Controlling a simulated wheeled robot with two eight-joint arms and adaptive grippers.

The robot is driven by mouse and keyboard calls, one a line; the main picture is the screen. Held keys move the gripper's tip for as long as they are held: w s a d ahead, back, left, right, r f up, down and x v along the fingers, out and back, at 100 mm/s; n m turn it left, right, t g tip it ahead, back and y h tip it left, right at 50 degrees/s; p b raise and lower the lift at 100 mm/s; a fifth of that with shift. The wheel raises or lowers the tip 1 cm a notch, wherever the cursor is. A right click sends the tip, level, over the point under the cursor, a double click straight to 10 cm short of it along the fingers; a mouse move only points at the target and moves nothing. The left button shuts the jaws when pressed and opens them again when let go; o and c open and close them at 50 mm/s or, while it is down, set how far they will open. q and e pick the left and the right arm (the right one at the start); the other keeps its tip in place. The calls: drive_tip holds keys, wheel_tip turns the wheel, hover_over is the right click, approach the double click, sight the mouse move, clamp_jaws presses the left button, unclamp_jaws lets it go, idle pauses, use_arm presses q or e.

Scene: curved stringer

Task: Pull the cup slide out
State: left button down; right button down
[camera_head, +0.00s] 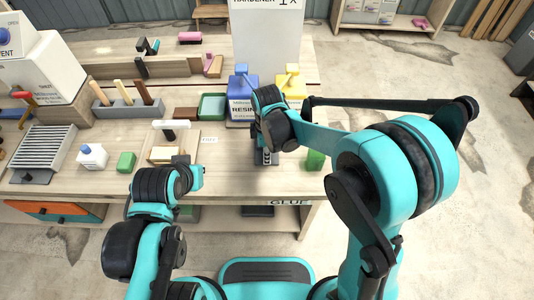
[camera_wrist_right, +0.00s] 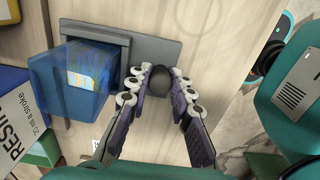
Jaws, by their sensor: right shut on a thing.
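In the right wrist view the slide is a flat grey plate (camera_wrist_right: 150,50) on the pale wood, with a dark round knob (camera_wrist_right: 159,83). A translucent blue cup (camera_wrist_right: 78,85) with a pale patch inside sits at the plate's left end. My right gripper (camera_wrist_right: 160,88) has its fingers on both sides of the knob and is shut on it. In the head view my right gripper (camera_head: 266,146) is at the table's front middle, and its own arm hides most of the slide. My left gripper (camera_head: 180,162) is near the front left; its fingers cannot be made out.
Behind the right gripper stand a blue RESIN container (camera_head: 242,100) and a yellow container (camera_head: 291,88). A green block (camera_head: 315,160) is to the right.

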drive_tip(key=s+p, duration=0.1)
drive_tip(key=s, duration=1.2)
drive_tip(key=shift+s, duration=0.4)
drive_tip(key=c, duration=1.6)
unclamp_jaws()
drive_tip(key=shift+s, duration=0.15)
drive_tip(key=shift+r, duration=0.1)
wheel_tip(320, 180, up, 12)
drive_tip(key=shift+f, duration=0.1)
drive_tip(key=d+m+t, duration=0.2)
drive_tip(key=d+m, duration=0.4)
drive_tip(key=w+d+m+t, duration=0.1)
drive_tip(key=d+m+t, duration=0.1)
drive_tip(key=d+m, duration=0.4)
drive_tip(key=d+r+m+t, duration=0.1)
drive_tip(key=d+m+t, duration=0.2)
drive_tip(key=d+m, duration=0.2)
drive_tip(key=shift+w+d+m, duration=0.4)
drive_tip(key=shift+m, duration=0.1)
